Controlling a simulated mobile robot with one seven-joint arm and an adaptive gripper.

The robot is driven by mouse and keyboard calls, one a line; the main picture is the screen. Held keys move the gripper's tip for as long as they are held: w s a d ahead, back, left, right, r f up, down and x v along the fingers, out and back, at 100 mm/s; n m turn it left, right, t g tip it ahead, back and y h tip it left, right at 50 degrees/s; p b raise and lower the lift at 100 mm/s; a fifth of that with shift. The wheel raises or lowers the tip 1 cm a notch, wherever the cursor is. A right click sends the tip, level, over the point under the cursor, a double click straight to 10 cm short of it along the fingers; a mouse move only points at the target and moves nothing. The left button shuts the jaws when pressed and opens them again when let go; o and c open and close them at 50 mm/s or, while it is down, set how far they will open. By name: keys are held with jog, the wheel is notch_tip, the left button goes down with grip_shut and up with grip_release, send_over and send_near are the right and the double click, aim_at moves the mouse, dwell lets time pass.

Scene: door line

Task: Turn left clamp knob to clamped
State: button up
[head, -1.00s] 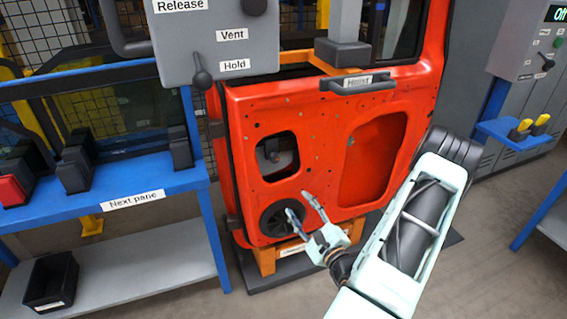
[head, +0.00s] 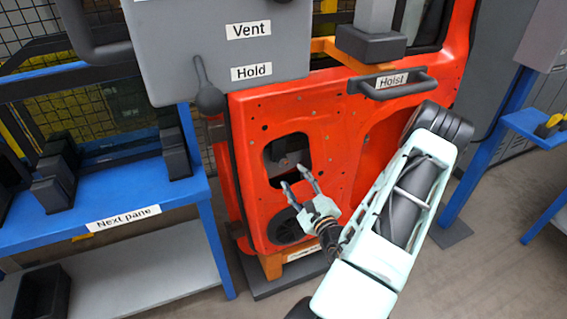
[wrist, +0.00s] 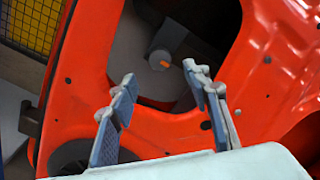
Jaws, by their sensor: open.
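A grey round knob with an orange mark (wrist: 160,60) shows in the wrist view through an opening in the red door (wrist: 275,60). It sits on a grey round plate behind the door skin; I take it for the clamp knob, but no label shows on it. In the head view the knob (head: 292,161) is small and dim inside the door's opening. My gripper (head: 296,178) is open and empty, with its fingers pointing at the lower part of that opening. In the wrist view my gripper (wrist: 160,76) has its fingertips on either side of the knob's line, apart from it.
A blue bench (head: 130,205) stands left, a blue table (head: 540,125) right. The door opening's red rim surrounds my fingers' path.

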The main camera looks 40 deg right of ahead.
aim_at(284, 163)
jog(key=b+x, duration=0.1)
jog(key=x, duration=0.7)
jog(key=shift+w, duration=0.1)
jog(key=c, duration=1.2)
jog(key=shift+o, duration=0.2)
